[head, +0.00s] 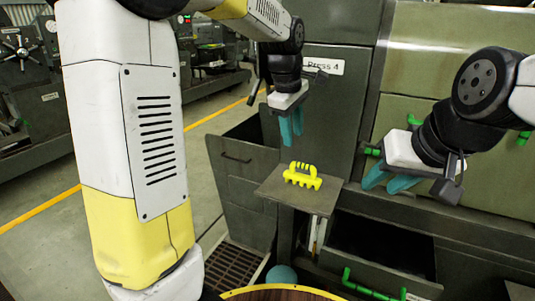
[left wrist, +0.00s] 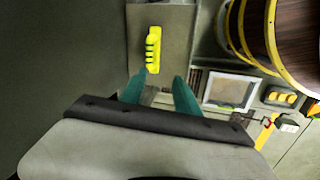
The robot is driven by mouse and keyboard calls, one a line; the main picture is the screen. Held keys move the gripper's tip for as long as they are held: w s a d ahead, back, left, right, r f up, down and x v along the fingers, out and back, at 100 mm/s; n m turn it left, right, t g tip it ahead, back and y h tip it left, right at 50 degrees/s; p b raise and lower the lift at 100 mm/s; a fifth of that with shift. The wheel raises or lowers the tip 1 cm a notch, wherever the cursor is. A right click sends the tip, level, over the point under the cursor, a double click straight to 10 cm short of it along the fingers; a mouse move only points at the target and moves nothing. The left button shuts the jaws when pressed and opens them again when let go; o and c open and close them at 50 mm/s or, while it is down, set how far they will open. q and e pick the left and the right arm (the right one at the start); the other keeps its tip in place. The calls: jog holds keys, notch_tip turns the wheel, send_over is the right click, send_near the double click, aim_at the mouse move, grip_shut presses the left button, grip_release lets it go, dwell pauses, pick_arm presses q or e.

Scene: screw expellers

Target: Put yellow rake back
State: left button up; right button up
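The yellow rake (head: 302,178), a small comb-like tool with a handle and teeth, lies on a small grey platform (head: 272,184) in front of the press. It also shows in the left wrist view (left wrist: 153,50), beyond my fingertips and slightly left of the middle between them. My left gripper (head: 291,132) hangs above and behind the rake in the head view, teal fingers pointing down, apart and empty. It shows open in the left wrist view (left wrist: 157,82). My right gripper (head: 386,182) is to the right of the platform, its teal fingers spread with nothing between them.
The press body labelled "Press 4" (head: 323,65) stands behind the platform. An open drawer (head: 385,268) with green handles is at lower right. A wooden barrel with a yellow rim (head: 285,290) is at the bottom edge. A floor grate (head: 232,262) lies left of the platform.

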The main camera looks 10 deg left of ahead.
pick_arm(q)
jog(key=s+a+m+t, duration=0.2)
jog(key=s+a+m, duration=0.3)
jog(key=s, duration=0.6)
jog(key=s+a+m+t, duration=0.1)
jog(key=s+a+m, duration=0.4)
jog(key=s+m, duration=0.3)
jog(key=s, duration=0.2)
jog(key=shift+s+a+r+t+h, duration=0.25)
jog(key=shift+s+r+t+h, duration=0.1)
jog(key=shift+t+h, duration=0.05)
pick_arm(e)
jog(key=shift+c, duration=0.3)
